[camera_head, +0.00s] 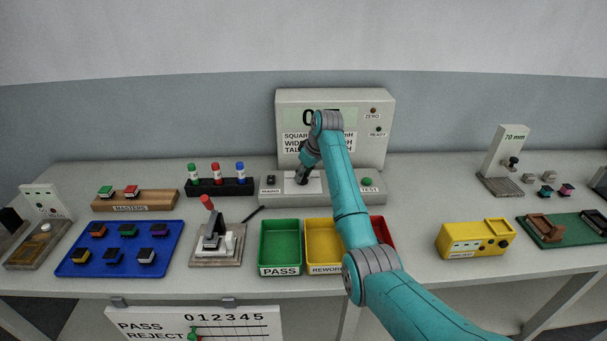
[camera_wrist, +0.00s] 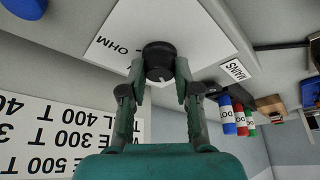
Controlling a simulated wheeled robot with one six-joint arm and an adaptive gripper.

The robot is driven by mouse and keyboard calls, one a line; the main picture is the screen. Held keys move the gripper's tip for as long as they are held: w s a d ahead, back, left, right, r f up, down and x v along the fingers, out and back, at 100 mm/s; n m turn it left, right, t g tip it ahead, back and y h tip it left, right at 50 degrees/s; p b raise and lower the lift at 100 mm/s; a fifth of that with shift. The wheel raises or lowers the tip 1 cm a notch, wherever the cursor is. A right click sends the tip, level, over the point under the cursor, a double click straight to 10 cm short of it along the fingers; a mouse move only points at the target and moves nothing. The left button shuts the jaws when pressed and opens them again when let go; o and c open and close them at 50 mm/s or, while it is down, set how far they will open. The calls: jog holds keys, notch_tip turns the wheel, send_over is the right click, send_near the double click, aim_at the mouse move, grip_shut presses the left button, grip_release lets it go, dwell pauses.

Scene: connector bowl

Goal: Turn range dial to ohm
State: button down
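The range dial (camera_wrist: 159,58) is a black round knob on a white plate (camera_wrist: 205,35) with an upside-down OHM label (camera_wrist: 113,44) to its left in the wrist view. A small pale mark shows on the knob's near side. My gripper (camera_wrist: 160,74) has one finger on each side of the knob, with the fingertips closed against it and no clear gap. In the head view my gripper (camera_head: 302,179) reaches down onto the plate on the tester base (camera_head: 330,199), and the arm and fingers hide most of the dial. Which label the dial points to cannot be told.
The tester's upright panel (camera_head: 372,155) stands behind. A MAINS switch (camera_head: 271,180) is left of the dial and a green TEST button (camera_head: 367,181) right. Green PASS (camera_head: 279,226) and yellow REWORK (camera_head: 318,224) trays stand in front. A marker rack (camera_head: 217,188) stands left.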

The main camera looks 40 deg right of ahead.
jog(key=shift+m, duration=0.3)
jog(key=m+h, duration=0.1)
jog(key=m, duration=0.1)
jog(key=m+h, duration=0.1)
jog(key=m, duration=0.1)
jog(key=shift+a+m, duration=0.2)
jog(key=shift+m, duration=0.1)
jog(key=m+h, duration=0.1)
jog(key=m, duration=0.2)
jog(key=m+g+h, duration=0.1)
jog(key=m, duration=0.2)
jog(key=shift+w+a+g, duration=0.1)
jog(key=shift+g, duration=0.2)
jog(key=m+g, duration=0.1)
jog(key=m, duration=0.2)
jog(key=m+g+h, duration=0.1)
jog(key=m, duration=0.2)
jog(key=shift+w+m, duration=0.1)
jog(key=shift+m, duration=0.3)
jog(key=m+g, duration=0.2)
jog(key=m, duration=0.4)
jog(key=shift+w, duration=0.1)
jog(key=shift+g, duration=0.3)
jog(key=c, duration=0.8)
grip_release()
